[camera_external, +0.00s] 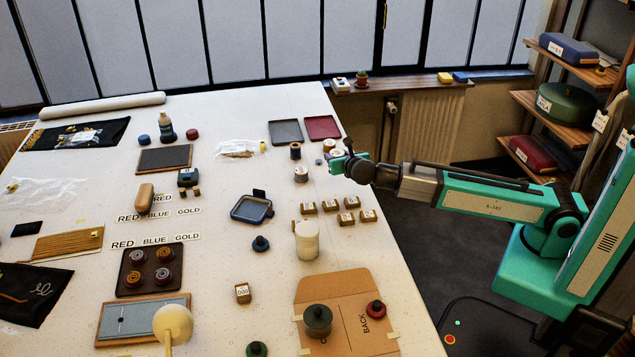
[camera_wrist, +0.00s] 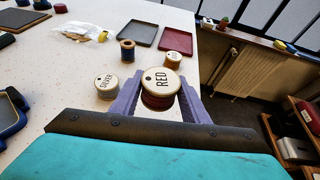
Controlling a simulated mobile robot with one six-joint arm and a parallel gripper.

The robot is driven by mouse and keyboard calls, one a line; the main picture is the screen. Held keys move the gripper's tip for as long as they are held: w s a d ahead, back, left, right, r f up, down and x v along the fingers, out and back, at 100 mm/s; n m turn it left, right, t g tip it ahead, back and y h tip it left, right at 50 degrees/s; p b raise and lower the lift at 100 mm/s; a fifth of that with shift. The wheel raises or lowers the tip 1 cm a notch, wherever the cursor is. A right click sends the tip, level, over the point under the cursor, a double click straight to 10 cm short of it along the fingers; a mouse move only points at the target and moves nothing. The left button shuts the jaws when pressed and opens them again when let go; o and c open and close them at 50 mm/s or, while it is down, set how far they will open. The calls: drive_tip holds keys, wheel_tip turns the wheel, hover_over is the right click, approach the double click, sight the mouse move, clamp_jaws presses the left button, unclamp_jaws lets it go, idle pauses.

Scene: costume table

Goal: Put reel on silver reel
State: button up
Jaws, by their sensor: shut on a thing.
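My gripper (camera_wrist: 159,103) is shut on a reel (camera_wrist: 161,83) with a wooden top marked RED and dark red thread around it. The silver reel (camera_wrist: 106,82) stands upright just left of the gripper in the wrist view, its top reading SILVER, with nothing on it. In the outside view the silver reel (camera_external: 301,175) is near the table's right edge, a little left of my gripper (camera_external: 338,163). The held reel is mostly hidden there. I cannot tell its exact height above the table.
A dark blue reel (camera_wrist: 127,50) and another wooden-topped reel (camera_wrist: 173,60) stand beyond the held reel. A grey tray (camera_external: 286,131) and a red tray (camera_external: 322,127) lie behind them. Several small labelled blocks (camera_external: 330,205) lie nearer the front, by a pale cylinder (camera_external: 307,240).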

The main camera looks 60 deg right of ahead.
drive_tip(key=shift+n+t+y, duration=0.5)
drive_tip(key=shift+n+y, duration=0.2)
drive_tip(key=s, duration=0.1)
drive_tip(key=s+a+b, duration=0.1)
drive_tip(key=s, duration=0.1)
drive_tip(key=shift+s+a+f, duration=0.25)
drive_tip(key=shift+s+a, duration=0.05)
drive_tip(key=shift+a, duration=0.1)
drive_tip(key=p, duration=0.3)
hover_over(301, 170)
drive_tip(key=shift+s+f, duration=0.1)
drive_tip(key=shift+f, duration=0.65)
drive_tip(key=shift+f+p, duration=0.4)
drive_tip(key=shift+f, duration=1.35)
drive_tip(key=shift+f, duration=0.15)
